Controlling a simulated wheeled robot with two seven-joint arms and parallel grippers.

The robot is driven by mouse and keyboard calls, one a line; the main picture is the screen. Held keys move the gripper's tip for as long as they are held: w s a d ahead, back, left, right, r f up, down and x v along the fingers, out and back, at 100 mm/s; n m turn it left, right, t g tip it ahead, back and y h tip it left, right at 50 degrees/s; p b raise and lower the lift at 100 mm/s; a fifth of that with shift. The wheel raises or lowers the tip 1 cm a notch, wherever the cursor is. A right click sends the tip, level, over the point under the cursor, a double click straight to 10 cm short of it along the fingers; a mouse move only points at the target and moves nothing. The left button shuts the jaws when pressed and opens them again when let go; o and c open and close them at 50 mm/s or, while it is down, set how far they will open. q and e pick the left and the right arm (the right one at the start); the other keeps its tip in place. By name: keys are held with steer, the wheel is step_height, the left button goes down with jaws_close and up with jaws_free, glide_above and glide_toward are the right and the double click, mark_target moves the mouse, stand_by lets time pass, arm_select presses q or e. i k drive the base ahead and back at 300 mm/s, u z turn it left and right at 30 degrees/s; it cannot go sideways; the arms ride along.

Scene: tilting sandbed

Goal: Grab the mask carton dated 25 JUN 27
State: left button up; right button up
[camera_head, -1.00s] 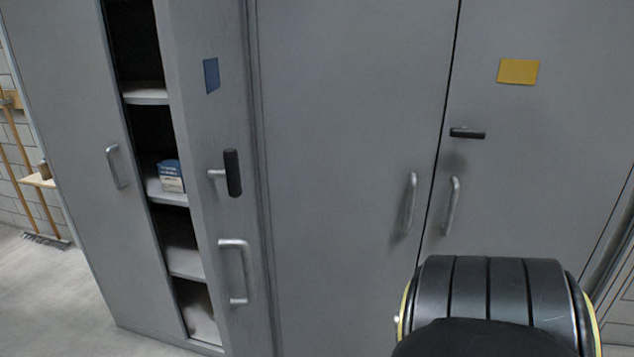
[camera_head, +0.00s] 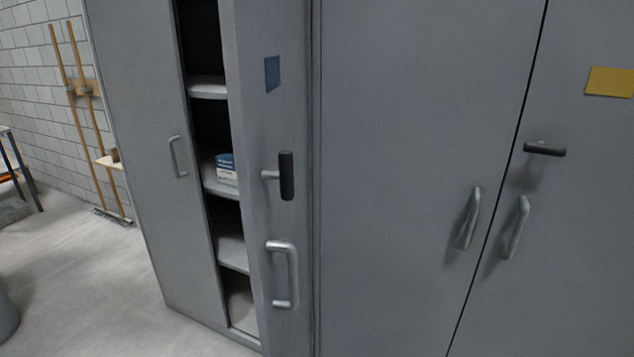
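A small blue and white carton (camera_head: 227,169) sits on a middle shelf inside the left grey cabinet. Part of it is hidden behind the partly open right door (camera_head: 271,215) of that cabinet. The print on the carton is too small to read, so I cannot tell its date or whether it is a mask carton. Neither of my grippers is in the head view.
The left cabinet's other door (camera_head: 150,150) looks shut. The right cabinet (camera_head: 420,150) is shut, with a yellow label (camera_head: 609,81). Long-handled tools (camera_head: 84,120) lean on the brick wall at left. The floor (camera_head: 75,270) at front left is mostly clear.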

mark_target(226, 168)
steer(key=i, duration=0.9)
steer(key=k, duration=0.5)
steer(key=z, duration=1.2)
steer(key=k, duration=0.75)
steer(key=u, duration=1.2)
steer(key=i, duration=0.5)
